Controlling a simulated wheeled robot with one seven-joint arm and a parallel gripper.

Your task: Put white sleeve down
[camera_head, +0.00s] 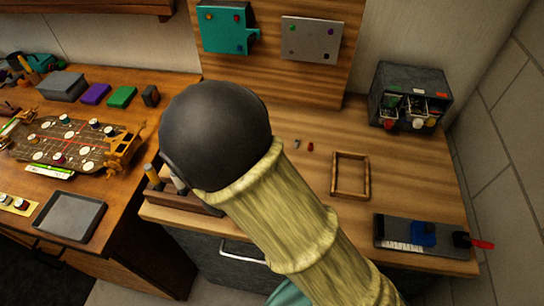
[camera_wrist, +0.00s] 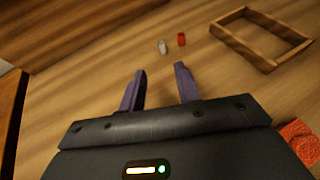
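A small white sleeve (camera_head: 297,144) rests on the wooden worktop and also shows in the wrist view (camera_wrist: 163,47). A small red sleeve (camera_head: 310,146) stands just right of it, apart, and also shows in the wrist view (camera_wrist: 181,40). My gripper (camera_wrist: 159,68) is open, with its two dark fingers apart and nothing between them. The white sleeve shows beyond the fingertips, clear of them. In the head view my gripper is hidden behind my own arm.
An empty wooden frame (camera_head: 336,174) lies right of the sleeves. A dark parts organizer (camera_head: 410,80) stands at the back right. A dark tray with a blue tool (camera_head: 424,234) lies at the front right. A red textured piece (camera_wrist: 300,141) shows in the wrist view.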

